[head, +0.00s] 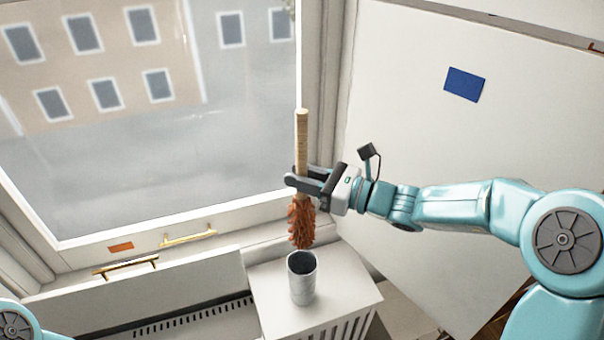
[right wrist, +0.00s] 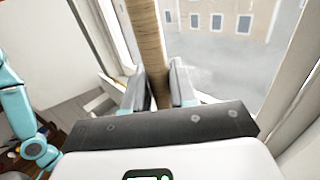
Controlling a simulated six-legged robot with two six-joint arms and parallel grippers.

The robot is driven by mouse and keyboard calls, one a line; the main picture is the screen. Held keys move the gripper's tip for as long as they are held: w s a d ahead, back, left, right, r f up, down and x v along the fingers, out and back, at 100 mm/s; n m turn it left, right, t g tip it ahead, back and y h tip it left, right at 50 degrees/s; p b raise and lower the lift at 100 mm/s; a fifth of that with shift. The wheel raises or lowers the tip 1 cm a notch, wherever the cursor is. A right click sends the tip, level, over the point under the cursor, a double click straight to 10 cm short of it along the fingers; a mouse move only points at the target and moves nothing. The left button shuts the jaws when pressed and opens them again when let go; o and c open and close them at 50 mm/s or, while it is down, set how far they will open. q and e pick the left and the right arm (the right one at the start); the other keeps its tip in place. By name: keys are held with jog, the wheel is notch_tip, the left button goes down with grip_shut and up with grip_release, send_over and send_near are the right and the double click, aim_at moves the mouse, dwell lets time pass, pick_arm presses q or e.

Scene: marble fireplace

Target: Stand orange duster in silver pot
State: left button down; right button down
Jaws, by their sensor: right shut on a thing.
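The orange duster (head: 302,222) has an orange bristle head and a pale wooden handle (head: 301,135). It hangs upright with the head down, just above the silver pot (head: 301,278). My right gripper (head: 300,182) is shut on the duster's handle, a little above the bristles. The handle also shows between the fingers in the right wrist view (right wrist: 150,50). The pot stands upright on a white ledge with its dark opening facing up. The bristle tips look close to the far side of the rim; whether they touch it I cannot tell. My left gripper is not in view.
The pot stands on a white slatted cabinet top (head: 350,288), which has free room around it. A window with brass handles (head: 188,236) is behind on the left. A white panel with a blue rectangle (head: 464,85) stands on the right.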

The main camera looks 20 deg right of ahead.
aim_at(313, 210)
jog(key=shift+w+d+f+b, duration=0.15)
jog(key=shift+f+b, duration=0.1)
jog(key=shift+f, duration=0.2)
jog(key=shift+s+d+f+b, duration=0.1)
jog(key=shift+f+b, duration=0.1)
jog(key=shift+f, duration=0.25)
jog(key=shift+a+f+b, duration=0.2)
jog(key=shift+f+b, duration=0.6)
jog(key=shift+f, duration=0.2)
notch_tip(313, 210, down, 2)
jog(key=shift+d+f+b, duration=0.15)
jog(key=shift+f+b, duration=0.05)
jog(key=shift+b, duration=0.6)
notch_tip(313, 210, down, 2)
jog(key=shift+f+b, duration=0.1)
jog(key=shift+b, duration=0.95)
jog(key=shift+f+b, duration=0.7)
jog(key=shift+f, duration=0.1)
notch_tip(313, 210, down, 2)
jog(key=shift+f+b, duration=0.1)
jog(key=shift+b, duration=0.9)
notch_tip(313, 210, down, 5)
jog(key=b, duration=0.4)
jog(key=shift+b, duration=0.3)
